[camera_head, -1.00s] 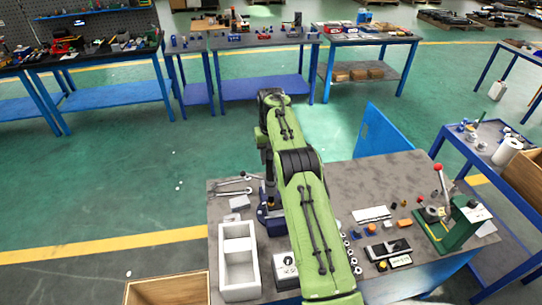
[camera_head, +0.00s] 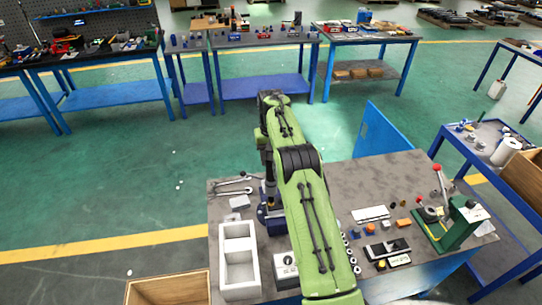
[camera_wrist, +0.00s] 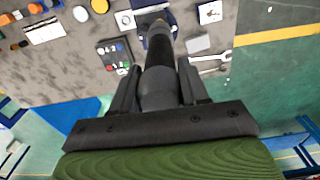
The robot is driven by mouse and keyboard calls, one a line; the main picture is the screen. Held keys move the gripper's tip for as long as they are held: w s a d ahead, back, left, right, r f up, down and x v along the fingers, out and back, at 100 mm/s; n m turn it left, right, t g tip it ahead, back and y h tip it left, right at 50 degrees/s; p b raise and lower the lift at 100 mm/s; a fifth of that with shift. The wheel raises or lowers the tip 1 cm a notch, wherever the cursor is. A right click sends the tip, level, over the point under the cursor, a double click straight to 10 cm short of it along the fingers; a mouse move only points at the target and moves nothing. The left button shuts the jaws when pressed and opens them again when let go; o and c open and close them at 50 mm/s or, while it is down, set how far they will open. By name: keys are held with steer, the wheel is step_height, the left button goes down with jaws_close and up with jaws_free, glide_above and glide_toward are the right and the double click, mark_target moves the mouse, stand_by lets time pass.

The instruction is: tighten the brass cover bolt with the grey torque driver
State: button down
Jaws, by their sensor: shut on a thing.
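My gripper (camera_wrist: 158,92) is shut on the grey torque driver (camera_wrist: 160,60), which has a dark shaft and a grey body between the two fingers. The driver points away from the wrist, towards a dark blue fixture (camera_wrist: 173,20) on the bench. In the head view, the blue fixture (camera_head: 272,224) is partly behind my green arm, with the driver (camera_head: 270,190) upright above it. The brass cover bolt is not clearly visible; the driver's tip covers that spot. I cannot tell whether the tip touches the bolt.
A green lever press (camera_head: 455,225) stands at the right. The bench's back middle is clear.

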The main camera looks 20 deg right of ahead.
steer(key=shift+f+b, duration=0.4)
steer(key=shift+f, duration=0.4)
stand_by(0.4)
steer(key=shift+f+p, duration=0.15)
steer(key=shift+p, duration=1.4)
stand_by(3.7)
